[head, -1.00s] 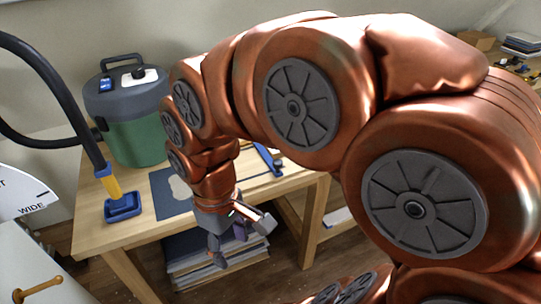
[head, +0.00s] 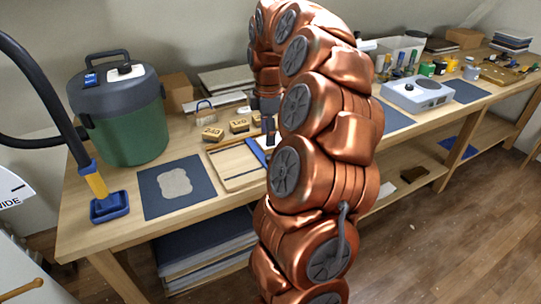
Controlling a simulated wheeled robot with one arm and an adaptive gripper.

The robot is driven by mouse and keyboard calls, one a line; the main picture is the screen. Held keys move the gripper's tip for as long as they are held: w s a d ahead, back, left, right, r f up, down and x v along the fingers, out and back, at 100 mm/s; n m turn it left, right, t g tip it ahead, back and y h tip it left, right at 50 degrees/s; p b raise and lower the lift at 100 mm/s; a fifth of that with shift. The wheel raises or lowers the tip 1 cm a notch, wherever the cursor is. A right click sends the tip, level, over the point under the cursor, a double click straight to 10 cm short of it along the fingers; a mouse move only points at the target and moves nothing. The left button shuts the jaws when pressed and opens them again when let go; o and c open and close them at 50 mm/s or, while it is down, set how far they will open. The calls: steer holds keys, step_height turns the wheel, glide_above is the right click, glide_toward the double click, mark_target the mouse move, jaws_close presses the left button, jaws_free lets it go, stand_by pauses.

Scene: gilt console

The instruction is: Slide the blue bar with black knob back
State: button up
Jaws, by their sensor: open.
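The blue bar (head: 256,151) lies across a light wooden board (head: 232,180) with a dark rail, on the workbench in the head view. My arm covers the bar's right part. The black knob cannot be made out clearly among the dark shapes by the bar. My gripper (head: 268,128) points down just above the bar's visible part, its fingers small and partly hidden behind my arm. It is open, and I cannot tell whether it touches the bar or knob.
Wooden blocks marked 240 (head: 212,133) and 120 (head: 239,126) sit behind the board. A blue mat (head: 152,202) with a grey patch lies left, near a green vacuum canister (head: 133,130) and its blue nozzle (head: 109,208). A grey-white machine (head: 416,95) stands right.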

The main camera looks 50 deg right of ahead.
mark_target(270, 157)
steer(key=shift+s+d+f, duration=0.1)
steer(key=shift+d+f, duration=0.15)
steer(key=shift+d, duration=0.2)
steer(key=shift+a+f+p, duration=0.1)
steer(key=shift+f+p, duration=0.5)
steer(key=shift+f, duration=3.2)
jaws_close()
